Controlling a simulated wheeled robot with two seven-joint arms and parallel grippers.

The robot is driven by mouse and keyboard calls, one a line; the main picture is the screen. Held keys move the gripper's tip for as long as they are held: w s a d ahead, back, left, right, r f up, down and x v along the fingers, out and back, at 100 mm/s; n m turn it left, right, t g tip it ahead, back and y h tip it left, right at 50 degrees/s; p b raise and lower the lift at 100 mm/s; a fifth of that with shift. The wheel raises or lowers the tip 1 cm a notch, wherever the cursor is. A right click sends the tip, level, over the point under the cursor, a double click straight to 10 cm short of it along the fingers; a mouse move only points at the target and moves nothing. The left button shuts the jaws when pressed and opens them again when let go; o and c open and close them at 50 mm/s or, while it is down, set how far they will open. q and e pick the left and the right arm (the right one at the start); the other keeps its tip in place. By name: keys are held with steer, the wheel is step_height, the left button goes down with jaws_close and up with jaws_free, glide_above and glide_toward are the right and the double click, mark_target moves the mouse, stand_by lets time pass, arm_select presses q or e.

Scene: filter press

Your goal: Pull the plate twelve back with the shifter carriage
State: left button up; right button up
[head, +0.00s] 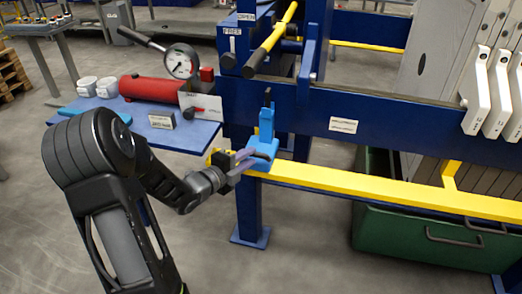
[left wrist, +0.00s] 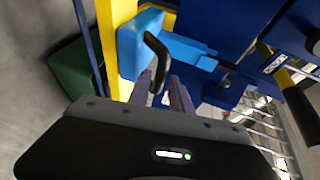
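The shifter carriage (head: 267,130) is a bright blue block on the yellow rail of the press, with an upright part and a dark handle low on its near side. It also shows in the left wrist view (left wrist: 135,48), where its black hooked handle (left wrist: 158,58) curves down towards my fingers. My left gripper (head: 246,158) is at this handle, its two purple-grey fingers (left wrist: 162,92) apart with the handle end between them. Firm contact cannot be made out. White plate handles (head: 478,92) hang at the right; their numbers are too small to read. My right gripper is out of view.
The yellow rail (head: 370,185) runs right above a green bin (head: 420,238).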

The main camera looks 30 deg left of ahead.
arm_select(q)
steer(key=x, duration=0.6)
steer(key=shift+f, duration=0.1)
steer(key=shift+c, duration=0.3)
jaws_close()
stand_by(0.9)
